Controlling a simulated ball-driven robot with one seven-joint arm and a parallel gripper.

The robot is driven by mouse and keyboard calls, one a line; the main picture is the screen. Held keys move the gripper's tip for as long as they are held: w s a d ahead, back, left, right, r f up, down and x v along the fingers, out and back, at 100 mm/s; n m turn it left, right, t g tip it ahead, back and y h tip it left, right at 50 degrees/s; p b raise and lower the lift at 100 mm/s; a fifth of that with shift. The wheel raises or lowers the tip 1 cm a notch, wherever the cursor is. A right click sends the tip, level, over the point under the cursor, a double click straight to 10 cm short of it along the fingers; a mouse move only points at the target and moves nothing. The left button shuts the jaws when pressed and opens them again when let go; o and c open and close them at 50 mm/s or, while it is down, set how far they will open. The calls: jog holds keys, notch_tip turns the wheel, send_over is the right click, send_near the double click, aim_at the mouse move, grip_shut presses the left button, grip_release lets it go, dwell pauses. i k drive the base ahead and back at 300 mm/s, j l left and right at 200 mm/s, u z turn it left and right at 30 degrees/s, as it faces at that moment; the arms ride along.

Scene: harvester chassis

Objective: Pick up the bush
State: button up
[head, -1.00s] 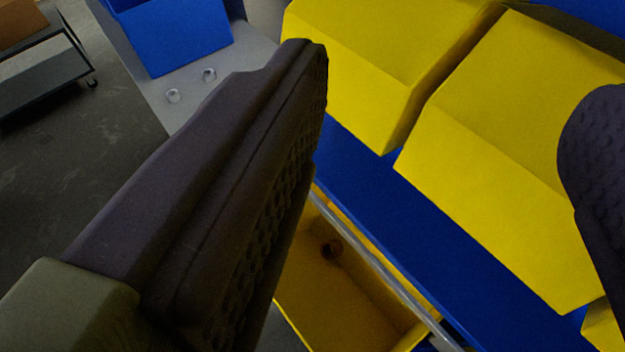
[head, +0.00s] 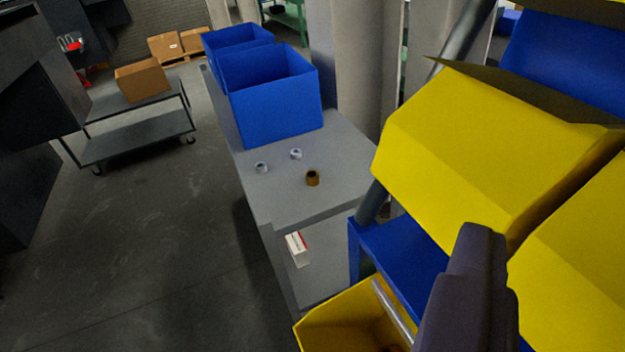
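A small brass-brown bush (head: 312,178) stands on the grey bench, in front of two silver ring-like parts (head: 278,160). A brownish thing, partly cut off, shows at the bottom edge inside the lower yellow bin (head: 335,318); I cannot tell what it is. One dark finger of my gripper (head: 470,290) shows at the lower right, in front of the yellow bins and well apart from the bush on the bench. No other finger shows beside it. The gripper looks open, with nothing seen held.
Two blue bins (head: 275,105) stand on the grey bench (head: 330,150) behind the small parts. Large yellow bins (head: 470,140) on a blue rack fill the right. A cart (head: 140,140) stands left; the floor between is clear.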

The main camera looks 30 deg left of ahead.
aim_at(311, 177)
jog(key=i+j+z, duration=0.15)
jog(key=j, duration=0.3)
jog(key=i+j+z, duration=0.1)
jog(key=i+j, duration=0.2)
jog(key=j, duration=0.2)
jog(key=i+j+z, duration=0.15)
jog(key=j, duration=0.35)
jog(key=i+j+z, duration=0.1)
jog(key=j, duration=0.45)
jog(key=i+j+z, duration=0.15)
jog(key=j, duration=0.4)
jog(key=i+j+z, duration=0.1)
jog(key=j, duration=0.45)
jog(key=i+j+z, duration=0.15)
jog(key=j, duration=0.4)
